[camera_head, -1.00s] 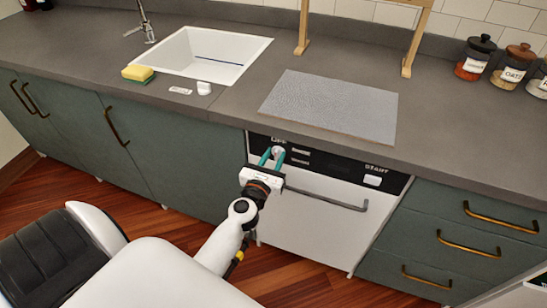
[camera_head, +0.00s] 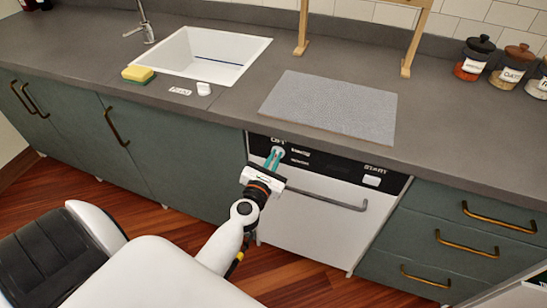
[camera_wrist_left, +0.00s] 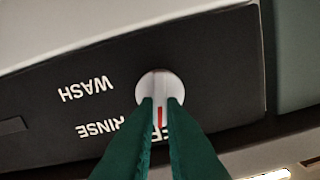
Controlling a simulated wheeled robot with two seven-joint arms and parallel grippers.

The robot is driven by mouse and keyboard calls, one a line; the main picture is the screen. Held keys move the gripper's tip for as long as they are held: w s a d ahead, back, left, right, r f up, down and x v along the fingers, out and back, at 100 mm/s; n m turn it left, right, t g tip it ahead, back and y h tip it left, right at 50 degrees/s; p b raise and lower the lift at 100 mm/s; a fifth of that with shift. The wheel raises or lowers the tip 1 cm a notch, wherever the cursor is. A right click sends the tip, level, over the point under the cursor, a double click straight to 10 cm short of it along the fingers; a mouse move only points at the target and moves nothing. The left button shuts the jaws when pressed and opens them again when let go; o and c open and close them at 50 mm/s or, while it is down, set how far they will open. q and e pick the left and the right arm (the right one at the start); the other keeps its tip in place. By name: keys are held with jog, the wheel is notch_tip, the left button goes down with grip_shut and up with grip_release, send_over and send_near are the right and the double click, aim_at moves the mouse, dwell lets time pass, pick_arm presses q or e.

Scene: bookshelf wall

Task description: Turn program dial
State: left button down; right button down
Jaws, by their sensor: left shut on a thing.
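The white program dial (camera_wrist_left: 160,88) sits on the black control panel of the dishwasher, and its red mark shows between my fingers in the left wrist view. The words WASH and RINSE are beside it, and another label is partly hidden by the fingers. My left gripper (camera_head: 274,158) is shut on the dial, with its green fingertips (camera_wrist_left: 160,108) on either side of the grip. The dishwasher (camera_head: 310,220) has a white front with a grey bar handle and a white START button (camera_head: 372,181) at the right of the panel. My right gripper is not in view.
The grey countertop (camera_head: 222,108) overhangs the panel just above my gripper. On it are a sink (camera_head: 195,60), a yellow sponge (camera_head: 138,74), a grey mat (camera_head: 330,105) and several jars at the right. Green cabinets flank the dishwasher.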

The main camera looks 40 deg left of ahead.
pick_arm(q)
jog(key=m+p, duration=0.1)
jog(key=m, duration=0.4)
jog(key=m+p, duration=0.2)
jog(key=m, duration=0.4)
jog(key=f+m+p, duration=0.1)
jog(key=m+p, duration=0.1)
jog(key=m, duration=0.4)
jog(key=shift+d, duration=0.4)
jog(key=shift+f+m+p, duration=0.15)
jog(key=shift+m+p, duration=0.2)
jog(key=shift+m, duration=0.65)
jog(key=shift+f+m+p, duration=0.15)
jog(key=shift+m+p, duration=0.2)
jog(key=shift+m, duration=0.65)
jog(key=shift+a, duration=0.1)
jog(key=c, duration=1.5)
grip_release()
jog(key=b+v, duration=0.1)
jog(key=v, duration=1.1)
